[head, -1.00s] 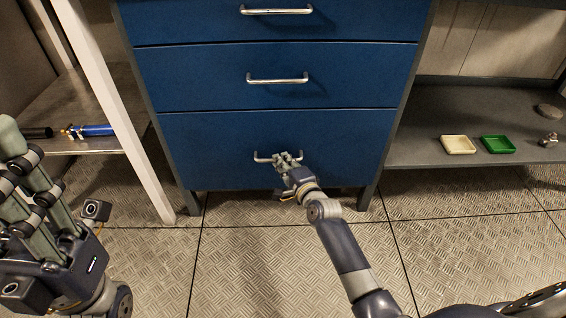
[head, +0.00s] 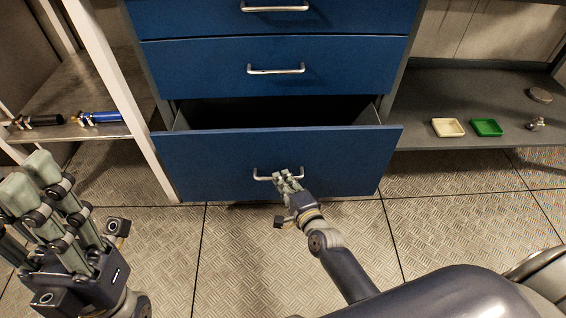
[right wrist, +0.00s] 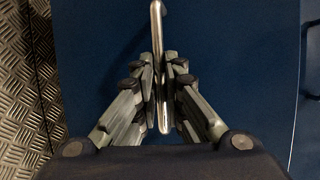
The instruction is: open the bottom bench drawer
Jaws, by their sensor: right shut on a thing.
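The bottom bench drawer (head: 220,158) is blue and stands pulled out from the bench, with its dark inside showing behind the front's top edge. Its metal bar handle (head: 264,177) is at the middle of the front. My right gripper (head: 287,178) is shut on the right part of this handle. In the right wrist view the fingers (right wrist: 163,90) press on both sides of the handle bar (right wrist: 156,25). My left gripper (head: 40,190) is at the lower left, away from the drawer, with its fingers apart and nothing seen between them.
Two upper drawers (head: 200,68) are closed. A left shelf (head: 95,133) holds a blue cylinder (head: 100,117) and a dark one (head: 40,120). A right shelf (head: 440,100) holds a cream tray (head: 447,127) and a green tray (head: 487,127). The plate floor (head: 240,250) before the drawer is clear.

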